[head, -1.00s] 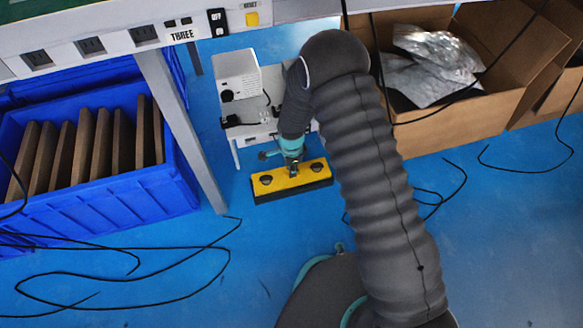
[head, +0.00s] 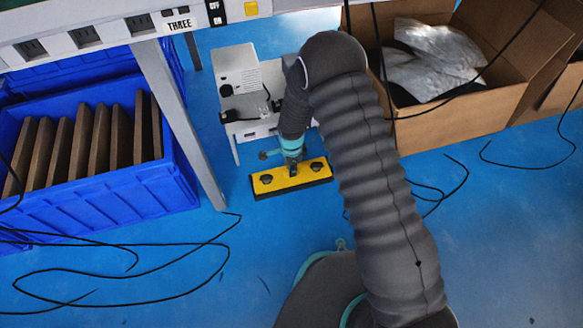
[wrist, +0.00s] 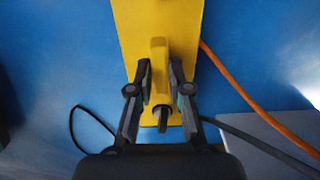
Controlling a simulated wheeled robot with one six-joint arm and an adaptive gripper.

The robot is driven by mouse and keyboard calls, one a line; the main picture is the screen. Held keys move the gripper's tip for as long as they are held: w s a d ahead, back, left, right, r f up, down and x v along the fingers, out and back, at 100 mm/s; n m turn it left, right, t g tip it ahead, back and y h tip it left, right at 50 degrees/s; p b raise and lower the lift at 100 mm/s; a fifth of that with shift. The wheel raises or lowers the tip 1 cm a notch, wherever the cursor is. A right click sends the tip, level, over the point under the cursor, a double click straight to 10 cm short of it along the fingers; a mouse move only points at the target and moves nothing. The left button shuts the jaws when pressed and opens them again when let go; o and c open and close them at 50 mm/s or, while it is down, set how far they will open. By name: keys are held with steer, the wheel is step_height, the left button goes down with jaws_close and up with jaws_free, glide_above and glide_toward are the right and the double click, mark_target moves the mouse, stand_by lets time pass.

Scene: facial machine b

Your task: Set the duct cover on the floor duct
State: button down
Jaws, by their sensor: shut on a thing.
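The duct cover (head: 308,180) is a yellow plate with black round knobs and a raised handle. It also fills the upper middle of the wrist view (wrist: 160,22). My gripper (head: 292,168) is above the middle of the cover. In the wrist view its fingers (wrist: 160,75) are on both sides of the yellow handle and shut on it. A dark band runs along the cover's front edge. I cannot tell whether this is the cover's own side or the floor duct. No separate floor duct opening shows clearly.
A blue crate (head: 95,214) of brown boards stands left, beside a grey table leg (head: 180,125). A white machine (head: 240,72) stands behind the cover. An open cardboard box (head: 450,130) is at the back right. Black cables (head: 130,300) lie on the blue floor. An orange cable (wrist: 240,90) passes beside the cover.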

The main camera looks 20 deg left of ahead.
steer(key=shift+f, duration=0.2)
steer(key=c, duration=1)
jaws_free()
step_height(320, 180, up, 12)
